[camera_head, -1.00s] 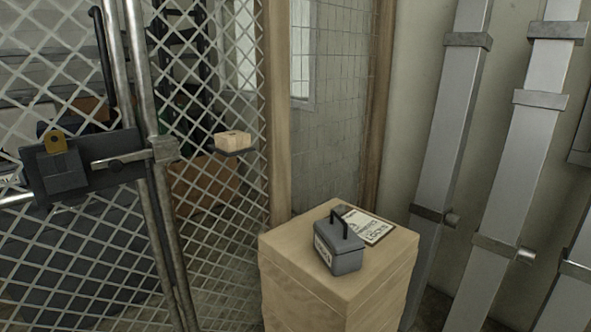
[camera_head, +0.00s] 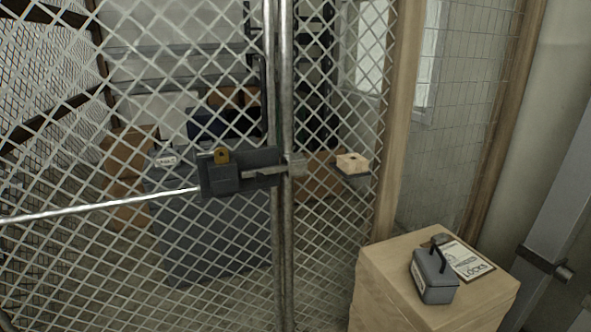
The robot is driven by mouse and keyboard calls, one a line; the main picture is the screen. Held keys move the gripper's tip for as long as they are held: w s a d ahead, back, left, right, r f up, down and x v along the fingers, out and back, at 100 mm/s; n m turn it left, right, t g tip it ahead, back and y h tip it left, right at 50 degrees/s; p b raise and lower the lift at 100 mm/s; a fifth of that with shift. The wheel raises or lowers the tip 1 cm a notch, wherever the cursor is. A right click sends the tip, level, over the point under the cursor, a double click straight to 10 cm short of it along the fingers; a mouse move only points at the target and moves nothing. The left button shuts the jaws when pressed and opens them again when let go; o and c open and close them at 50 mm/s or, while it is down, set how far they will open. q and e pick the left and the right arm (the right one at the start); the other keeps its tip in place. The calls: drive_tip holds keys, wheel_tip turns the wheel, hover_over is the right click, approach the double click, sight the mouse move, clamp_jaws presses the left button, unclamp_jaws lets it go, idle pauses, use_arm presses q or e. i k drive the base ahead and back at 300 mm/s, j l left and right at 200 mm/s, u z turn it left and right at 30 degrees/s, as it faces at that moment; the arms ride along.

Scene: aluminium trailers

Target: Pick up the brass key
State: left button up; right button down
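No other brass-coloured key shape can be made out. The lock box sits on a dark plate (camera_head: 262,160) with a metal bolt (camera_head: 262,173) reaching right to the gate post. Neither of my grippers is in view.
A wire mesh gate (camera_head: 140,240) fills the left and middle, with boxes behind it. A pale wooden block (camera_head: 352,162) sits on a small dark shelf (camera_head: 353,174).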

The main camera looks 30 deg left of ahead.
sight(220, 156)
drive_tip(key=u, duration=1.35)
